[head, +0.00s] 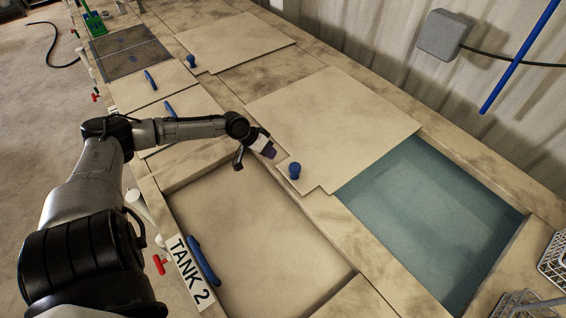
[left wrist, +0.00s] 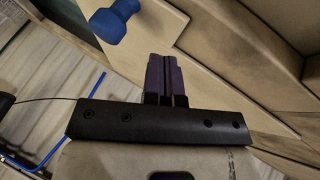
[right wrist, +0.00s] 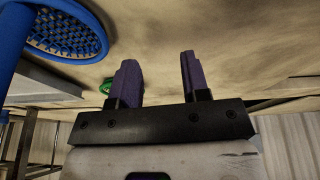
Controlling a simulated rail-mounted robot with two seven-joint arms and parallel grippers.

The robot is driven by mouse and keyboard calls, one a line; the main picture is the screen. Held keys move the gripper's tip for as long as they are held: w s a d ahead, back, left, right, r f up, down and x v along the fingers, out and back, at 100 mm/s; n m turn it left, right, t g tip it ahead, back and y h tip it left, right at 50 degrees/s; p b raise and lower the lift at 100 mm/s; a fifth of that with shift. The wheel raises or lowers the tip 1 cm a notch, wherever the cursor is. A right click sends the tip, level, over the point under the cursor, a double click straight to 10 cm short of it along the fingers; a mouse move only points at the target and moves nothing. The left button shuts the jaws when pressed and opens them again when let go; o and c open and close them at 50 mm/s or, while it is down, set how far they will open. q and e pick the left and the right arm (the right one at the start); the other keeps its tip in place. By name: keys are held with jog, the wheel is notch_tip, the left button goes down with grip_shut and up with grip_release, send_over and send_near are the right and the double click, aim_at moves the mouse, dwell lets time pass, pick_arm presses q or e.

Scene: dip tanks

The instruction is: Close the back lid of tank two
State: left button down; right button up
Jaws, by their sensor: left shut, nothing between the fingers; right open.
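The back lid of tank two (head: 335,120) is a large flat beige panel in the head view. Blue-green water (head: 430,215) lies uncovered to its right, so the lid covers only part of the opening. A blue knob (head: 294,171) stands on a tab at the lid's near corner. My left gripper (head: 269,152) is shut and empty just left of the knob, near the lid's edge. In the left wrist view the blue knob (left wrist: 115,20) is left of the shut fingers (left wrist: 167,76). My right gripper (right wrist: 157,78) is open and empty in the right wrist view.
A "TANK 2" label (head: 187,271) and a blue handle (head: 203,260) are at the front edge by a recessed beige panel (head: 255,235). Wire baskets (head: 515,305) stand at lower right. A grey box (head: 444,35) and a blue pole (head: 520,55) are by the wall.

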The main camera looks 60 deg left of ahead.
aim_at(283, 172)
pick_arm(q)
jog(key=shift+x, duration=1.05)
jog(key=shift+w+d+r+p, duration=0.1)
jog(key=shift+w+d+p, duration=0.2)
jog(key=shift+d, duration=0.2)
jog(key=shift+w+d+p, duration=0.15)
jog(key=shift+d+p, duration=0.15)
jog(key=shift+d, duration=0.2)
pick_arm(e)
jog(key=shift+d+r, duration=0.1)
jog(key=shift+r, duration=0.5)
pick_arm(q)
jog(key=shift+w+d+f+p, duration=0.1)
jog(key=shift+w+d+p, duration=0.1)
jog(key=shift+d, duration=0.25)
jog(key=shift+w+d+f+p, duration=0.1)
jog(key=shift+d+p, duration=0.05)
jog(key=shift+d, duration=0.35)
pick_arm(e)
jog(key=shift+r, duration=0.35)
